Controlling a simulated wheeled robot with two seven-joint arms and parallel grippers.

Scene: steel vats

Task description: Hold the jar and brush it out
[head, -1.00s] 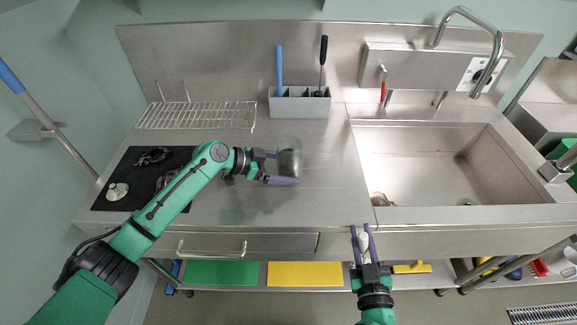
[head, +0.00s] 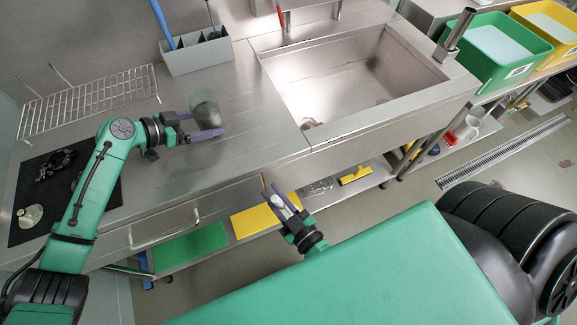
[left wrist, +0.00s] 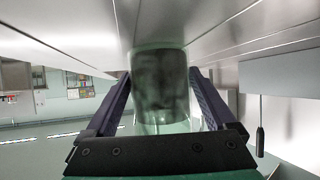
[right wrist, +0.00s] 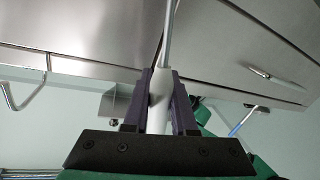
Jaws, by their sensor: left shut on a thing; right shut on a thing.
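The clear greenish jar (head: 205,112) is at the counter's middle, left of the sink. My left gripper (head: 207,124) is shut around it from the left. In the left wrist view the jar (left wrist: 160,85) fills the space between the fingers. My right gripper (head: 279,198) is in front of the counter's front edge, apart from the jar. It is shut on a white handle (right wrist: 158,95) with a thin grey shaft, likely the brush. The shaft runs out of the top of the right wrist view, so its bristles are not visible.
A wire rack (head: 90,105) and a black mat (head: 28,188) with small items lie left. A grey holder (head: 200,58) with upright tools stands behind the jar. The sink (head: 345,75) is to the right. A shelf with boards (head: 265,218) lies below the counter.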

